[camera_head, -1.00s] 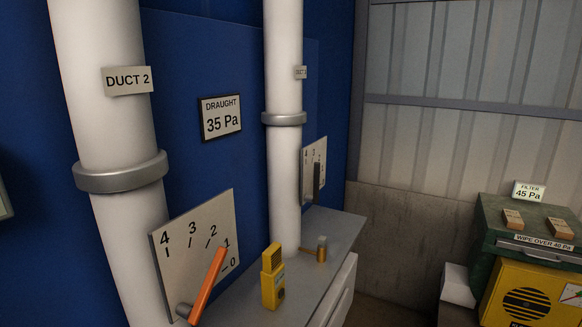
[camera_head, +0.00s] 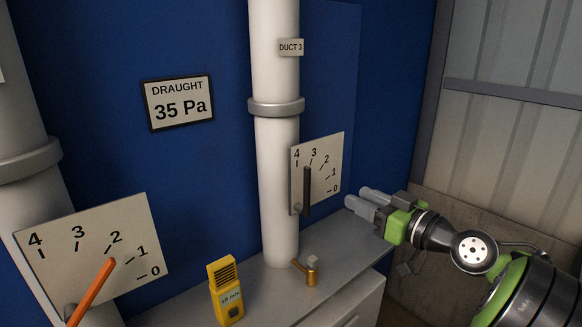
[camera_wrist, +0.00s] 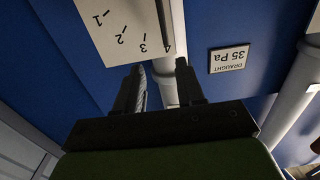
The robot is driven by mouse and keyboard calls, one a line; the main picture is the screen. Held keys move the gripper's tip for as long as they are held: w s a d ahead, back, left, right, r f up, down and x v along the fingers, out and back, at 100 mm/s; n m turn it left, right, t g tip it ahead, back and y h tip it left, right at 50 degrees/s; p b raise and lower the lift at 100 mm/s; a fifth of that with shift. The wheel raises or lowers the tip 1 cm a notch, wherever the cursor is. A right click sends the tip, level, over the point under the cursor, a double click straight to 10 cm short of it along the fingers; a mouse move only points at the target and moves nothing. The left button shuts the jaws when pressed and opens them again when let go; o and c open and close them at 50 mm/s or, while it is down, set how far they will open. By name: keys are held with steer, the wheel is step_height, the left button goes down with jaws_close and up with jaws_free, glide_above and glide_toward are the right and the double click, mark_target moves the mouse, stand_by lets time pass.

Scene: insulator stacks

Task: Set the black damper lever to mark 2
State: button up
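The black damper lever (camera_head: 307,190) stands nearly upright in front of a pale scale plate (camera_head: 329,172) marked 0 to 4, beside the Duct 3 pipe. Its upper end is near mark 3. My gripper (camera_head: 356,200) is just right of the plate, with its fingers pointing left toward it and apart from the lever. In the wrist view my gripper (camera_wrist: 160,82) has its two fingers apart with nothing clearly held. The scale plate (camera_wrist: 115,30) appears upside down there. A dark strip near marks 3 and 4 may be the lever; I cannot tell.
An orange lever (camera_head: 92,291) on another scale plate (camera_head: 60,240) is at the left. A yellow meter (camera_head: 226,290) and a small brass fitting (camera_head: 311,271) stand on the grey cabinet top (camera_head: 270,290) below. A draught sign (camera_head: 179,102) reads 35 Pa.

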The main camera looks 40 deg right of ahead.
mark_target(310, 175)
steer(key=w+p, duration=0.1)
steer(key=w, duration=0.4)
steer(key=w+a+p, duration=0.1)
steer(key=w, duration=0.4)
steer(key=w+p, duration=0.1)
steer(key=w, duration=0.4)
steer(key=shift+w+a+r+p, duration=0.25)
steer(key=shift+w+p, duration=0.05)
steer(key=shift+w, duration=0.05)
steer(key=shift+c, duration=0.4)
jaws_close()
